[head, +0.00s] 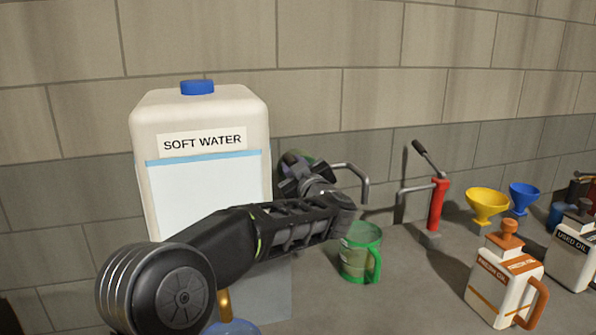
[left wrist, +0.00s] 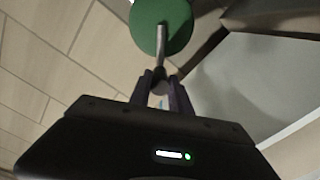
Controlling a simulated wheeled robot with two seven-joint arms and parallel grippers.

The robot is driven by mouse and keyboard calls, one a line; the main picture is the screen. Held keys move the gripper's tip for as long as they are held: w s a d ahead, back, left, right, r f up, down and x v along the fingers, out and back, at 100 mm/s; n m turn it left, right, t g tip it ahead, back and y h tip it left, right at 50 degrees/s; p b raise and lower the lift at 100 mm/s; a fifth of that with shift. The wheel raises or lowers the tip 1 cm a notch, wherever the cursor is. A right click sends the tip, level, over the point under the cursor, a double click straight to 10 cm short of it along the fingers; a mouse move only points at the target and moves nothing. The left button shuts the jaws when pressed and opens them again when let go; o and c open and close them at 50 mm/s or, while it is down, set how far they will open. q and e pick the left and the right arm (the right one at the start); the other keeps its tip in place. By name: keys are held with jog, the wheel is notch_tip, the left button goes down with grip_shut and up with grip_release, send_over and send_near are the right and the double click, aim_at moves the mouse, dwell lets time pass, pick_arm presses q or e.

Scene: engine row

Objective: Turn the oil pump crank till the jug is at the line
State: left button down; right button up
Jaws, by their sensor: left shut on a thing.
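My left gripper (head: 297,168) reaches across the bench to the oil pump, which is mostly hidden behind it in the head view. A bit of its green part (head: 291,156) and its grey spout (head: 357,172) show. In the left wrist view, the fingers (left wrist: 162,88) are shut on the grey crank handle (left wrist: 161,48), which runs to a round green disc (left wrist: 160,22). The green see-through jug (head: 360,254) stands upright on the bench below the spout, its handle toward the front right. Its oil level and line cannot be made out. My right gripper is out of view.
A large "SOFT WATER" container (head: 205,160) stands left of the pump. To the right are a red hand pump (head: 437,205), yellow (head: 486,204) and blue (head: 523,196) funnels, and two oil jugs (head: 503,277) (head: 574,262). A block wall is behind.

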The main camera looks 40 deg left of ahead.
pick_arm(q)
jog(key=shift+s+a+f+n, duration=0.1)
jog(key=shift+f+n, duration=0.05)
jog(key=shift+n, duration=0.15)
jog(key=c, duration=1.2)
grip_release()
jog(key=b+v, duration=0.1)
jog(key=v, duration=0.6)
jog(key=shift+s+d+b, duration=0.25)
jog(key=shift+d+b, duration=0.1)
